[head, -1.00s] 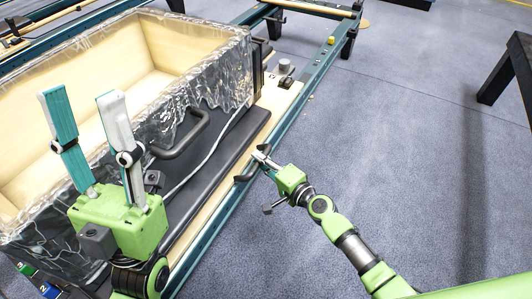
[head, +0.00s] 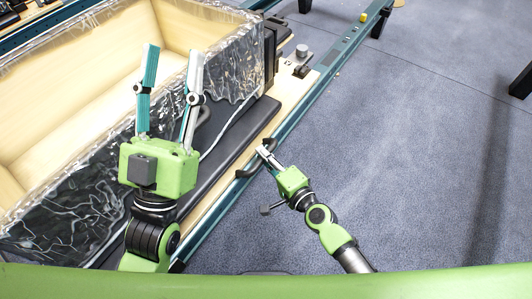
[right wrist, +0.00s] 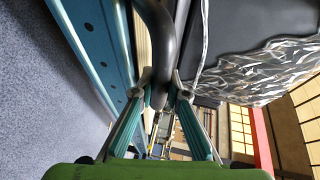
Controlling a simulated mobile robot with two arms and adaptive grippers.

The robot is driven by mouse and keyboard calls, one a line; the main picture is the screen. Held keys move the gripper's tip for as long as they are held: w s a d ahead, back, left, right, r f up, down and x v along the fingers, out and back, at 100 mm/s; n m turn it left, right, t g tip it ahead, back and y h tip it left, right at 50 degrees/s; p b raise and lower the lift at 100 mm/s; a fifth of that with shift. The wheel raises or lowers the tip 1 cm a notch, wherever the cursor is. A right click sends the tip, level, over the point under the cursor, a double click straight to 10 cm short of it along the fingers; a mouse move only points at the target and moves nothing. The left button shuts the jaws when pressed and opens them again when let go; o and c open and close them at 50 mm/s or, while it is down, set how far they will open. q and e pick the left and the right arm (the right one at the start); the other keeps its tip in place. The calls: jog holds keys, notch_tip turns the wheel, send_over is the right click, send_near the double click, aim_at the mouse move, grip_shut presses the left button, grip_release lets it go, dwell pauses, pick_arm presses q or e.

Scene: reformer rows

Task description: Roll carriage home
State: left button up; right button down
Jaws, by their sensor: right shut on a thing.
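The carriage (head: 240,125) is a black padded platform between the rails of a reformer. A black side handle (head: 243,172) stands out near its right edge. My right gripper (head: 264,150) is shut on this handle; in the right wrist view its fingers (right wrist: 163,95) close on both sides of the dark curved bar (right wrist: 158,45). My left gripper (head: 171,52) is raised in front of the box, fingers apart and empty. It hides part of the carriage and another black handle behind it.
A large open wooden box (head: 60,125) wrapped in silver foil sits over the carriage. A teal rail (head: 312,92) runs along the right side, with a grey knob (head: 302,52) on a pale board at the far end.

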jog(key=shift+s+a+f, duration=0.2)
jog(key=shift+s+f, duration=0.05)
jog(key=shift+s, duration=0.05)
jog(key=c, duration=2.2)
grip_release()
jog(key=shift+o, duration=1.2)
jog(key=shift+r, duration=0.15)
jog(key=shift+s+d+r, duration=0.1)
jog(key=shift+s+d, duration=0.25)
jog(key=v, duration=1.1)
